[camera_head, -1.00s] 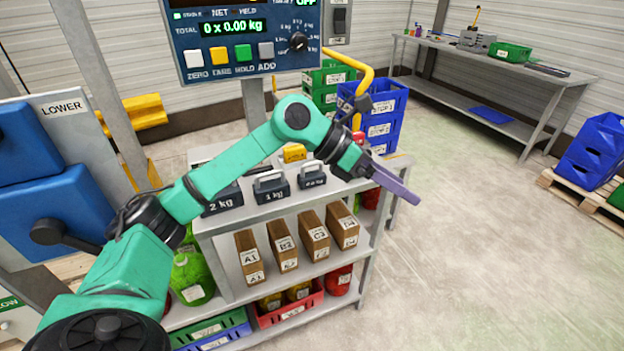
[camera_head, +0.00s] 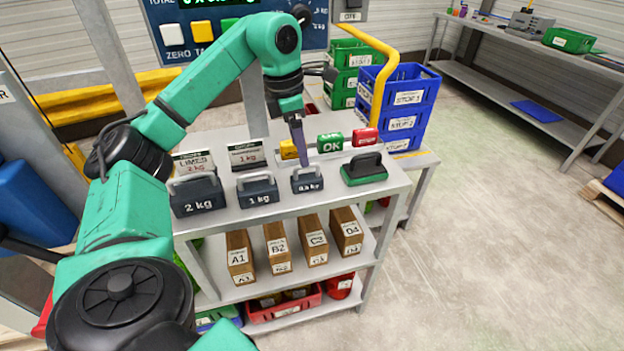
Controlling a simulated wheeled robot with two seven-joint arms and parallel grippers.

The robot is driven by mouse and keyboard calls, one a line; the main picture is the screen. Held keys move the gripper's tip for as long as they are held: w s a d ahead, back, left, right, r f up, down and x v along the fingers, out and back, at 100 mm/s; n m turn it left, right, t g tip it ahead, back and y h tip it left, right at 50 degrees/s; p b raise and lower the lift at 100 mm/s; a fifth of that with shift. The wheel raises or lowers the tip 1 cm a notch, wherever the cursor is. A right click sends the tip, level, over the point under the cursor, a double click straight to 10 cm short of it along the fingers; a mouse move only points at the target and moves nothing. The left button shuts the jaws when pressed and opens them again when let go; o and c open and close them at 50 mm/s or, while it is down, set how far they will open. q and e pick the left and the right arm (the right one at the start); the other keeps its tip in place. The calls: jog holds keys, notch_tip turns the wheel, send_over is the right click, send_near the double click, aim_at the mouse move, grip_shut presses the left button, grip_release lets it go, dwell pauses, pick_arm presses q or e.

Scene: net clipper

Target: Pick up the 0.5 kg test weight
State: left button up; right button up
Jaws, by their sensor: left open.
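The 0.5 kg test weight (camera_head: 307,184) is a small dark block with a grey handle on the shelf unit's top. It stands to the right of the 1 kg weight (camera_head: 258,194) and the 2 kg weight (camera_head: 197,197). My left gripper (camera_head: 304,162) points down, with its purple finger just above or behind the 0.5 kg weight's handle. From this angle I cannot tell whether it touches the handle. It is open, though its fingers overlap in this view. My right gripper is not in view.
A green-and-black stamp-like block (camera_head: 364,170) stands right of the weight. Green OK (camera_head: 330,143) and red (camera_head: 365,137) blocks and a yellow block (camera_head: 288,149) are behind. Labelled brown boxes (camera_head: 314,240) fill the shelf below. Blue crates (camera_head: 404,98) stand behind right.

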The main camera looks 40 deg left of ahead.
aim_at(307, 177)
pick_arm(q)
notch_tip(307, 177, down, 4)
jog(key=shift+d+r, duration=0.1)
jog(key=f, duration=0.3)
jog(key=w+f, duration=0.1)
jog(key=f, duration=0.1)
jog(key=shift+d+f+p, duration=0.2)
jog(key=shift+d+p, duration=0.15)
jog(key=shift+f, duration=0.25)
jog(key=shift+w, duration=0.15)
jog(key=shift+c, duration=0.3)
grip_shut()
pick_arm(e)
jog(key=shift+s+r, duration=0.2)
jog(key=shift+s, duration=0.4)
